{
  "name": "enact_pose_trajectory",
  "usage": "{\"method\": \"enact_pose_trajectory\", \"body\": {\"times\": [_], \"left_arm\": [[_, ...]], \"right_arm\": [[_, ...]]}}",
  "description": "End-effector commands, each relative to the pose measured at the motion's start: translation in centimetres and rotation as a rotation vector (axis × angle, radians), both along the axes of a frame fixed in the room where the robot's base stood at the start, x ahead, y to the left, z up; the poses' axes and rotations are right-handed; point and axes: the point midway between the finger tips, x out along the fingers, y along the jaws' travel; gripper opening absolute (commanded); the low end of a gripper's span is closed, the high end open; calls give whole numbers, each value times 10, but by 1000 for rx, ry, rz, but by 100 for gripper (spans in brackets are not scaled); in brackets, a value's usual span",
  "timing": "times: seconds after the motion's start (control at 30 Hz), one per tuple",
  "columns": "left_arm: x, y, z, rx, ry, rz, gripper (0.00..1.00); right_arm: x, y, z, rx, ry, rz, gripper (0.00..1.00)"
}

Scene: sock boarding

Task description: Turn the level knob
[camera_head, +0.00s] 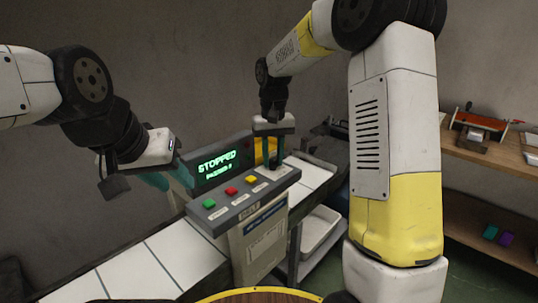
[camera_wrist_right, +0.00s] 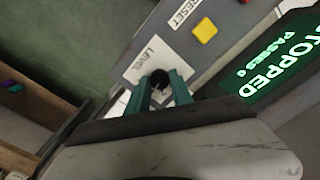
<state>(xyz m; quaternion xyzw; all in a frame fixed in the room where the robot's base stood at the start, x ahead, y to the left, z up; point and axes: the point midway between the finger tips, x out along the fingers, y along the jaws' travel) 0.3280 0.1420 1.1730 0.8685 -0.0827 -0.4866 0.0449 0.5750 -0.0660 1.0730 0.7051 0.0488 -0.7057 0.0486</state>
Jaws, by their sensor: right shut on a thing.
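The level knob (camera_wrist_right: 160,80) is a small black knob on a white plate marked LEVEL, at the end of the control panel (camera_head: 243,203). My right gripper (camera_head: 268,163) reaches down onto that end of the panel. In the right wrist view its two teal fingers (camera_wrist_right: 162,92) are closed on the knob, one on each side. In the head view the fingers hide most of the knob. My left gripper (camera_head: 152,180) is at the left, away from the panel, with teal fingers partly hidden behind its body.
The panel has a green button (camera_head: 209,203), a red button (camera_head: 231,190) and a yellow button (camera_head: 251,180). A display (camera_head: 215,165) behind reads STOPPED. A white-slatted conveyor (camera_head: 150,270) runs beside the panel. Wooden shelves (camera_head: 490,155) stand at the right.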

Motion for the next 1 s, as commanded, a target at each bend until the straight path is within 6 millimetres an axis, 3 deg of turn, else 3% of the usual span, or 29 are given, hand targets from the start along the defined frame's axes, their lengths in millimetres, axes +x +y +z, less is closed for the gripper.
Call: {"method": "enact_pose_trajectory", "body": {"times": [0.23,0.27,0.33,0.37,0.73,1.0], "left_arm": [[0,0,0,0,0,0,36],[0,0,0,0,0,0,36],[0,0,0,0,0,0,36],[0,0,0,0,0,0,36],[0,0,0,0,0,0,36],[0,0,0,0,0,0,36]], "right_arm": [[2,0,2,1,-6,1,0],[1,0,2,1,-6,1,33],[1,0,1,1,-5,1,46],[1,0,1,1,-5,1,48],[1,0,6,0,-3,2,48],[1,1,49,1,-6,3,48]]}}
